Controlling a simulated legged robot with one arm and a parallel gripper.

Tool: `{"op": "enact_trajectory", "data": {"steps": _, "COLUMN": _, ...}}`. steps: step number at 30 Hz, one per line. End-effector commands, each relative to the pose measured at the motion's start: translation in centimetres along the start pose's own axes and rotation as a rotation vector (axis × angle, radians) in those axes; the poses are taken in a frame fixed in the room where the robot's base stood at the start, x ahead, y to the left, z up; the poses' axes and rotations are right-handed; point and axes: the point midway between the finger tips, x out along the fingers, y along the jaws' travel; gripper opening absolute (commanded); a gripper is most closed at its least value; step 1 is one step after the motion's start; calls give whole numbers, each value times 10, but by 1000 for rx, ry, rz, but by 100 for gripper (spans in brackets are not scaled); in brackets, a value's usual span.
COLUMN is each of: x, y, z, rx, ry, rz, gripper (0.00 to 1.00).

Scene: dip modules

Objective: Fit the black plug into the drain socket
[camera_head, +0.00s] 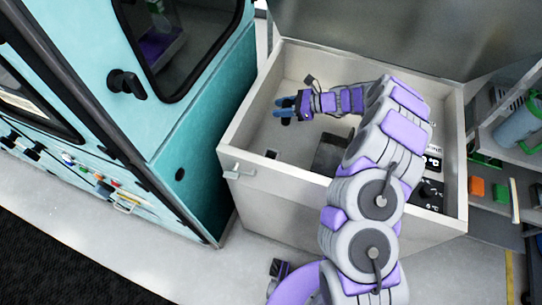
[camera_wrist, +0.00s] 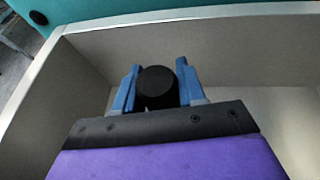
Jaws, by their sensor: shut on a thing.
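My gripper (camera_head: 287,107) reaches into the open white box, over its left part. Its blue fingers are shut on the black plug (camera_wrist: 157,88), which shows as a round black end between the fingers in the wrist view. In the head view the plug (camera_head: 286,121) is a small dark shape under the fingertips. A small dark square opening (camera_head: 270,154), possibly the drain socket, shows at the front left of the box floor, apart from the plug. In the wrist view the gripper body hides the lower part of the scene, and no socket can be made out.
The white box (camera_head: 290,178) has raised walls around the gripper. A dark block (camera_head: 331,153) and black modules (camera_head: 431,191) lie right of the gripper, partly behind my arm. A teal cabinet (camera_head: 190,130) stands close on the left. Shelves with a jug (camera_head: 518,122) are at right.

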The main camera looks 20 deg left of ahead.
Motion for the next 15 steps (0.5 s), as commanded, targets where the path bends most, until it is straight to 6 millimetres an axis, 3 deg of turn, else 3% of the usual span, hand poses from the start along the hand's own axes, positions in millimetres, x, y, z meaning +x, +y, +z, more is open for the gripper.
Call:
{"op": "enact_trajectory", "data": {"steps": 3, "x": 24, "y": 43, "z": -4, "rx": -75, "ry": 1, "rz": 195, "gripper": 8}}
{"op": "enact_trajectory", "data": {"steps": 6, "x": 35, "y": 70, "z": -6, "rx": -121, "ry": 0, "rz": 306, "gripper": 8}}
{"op": "enact_trajectory", "data": {"steps": 10, "x": 40, "y": 89, "z": -8, "rx": -153, "ry": -3, "rz": 380, "gripper": 8}}
{"op": "enact_trajectory", "data": {"steps": 15, "x": 48, "y": 93, "z": -24, "rx": -160, "ry": -3, "rz": 396, "gripper": 8}}
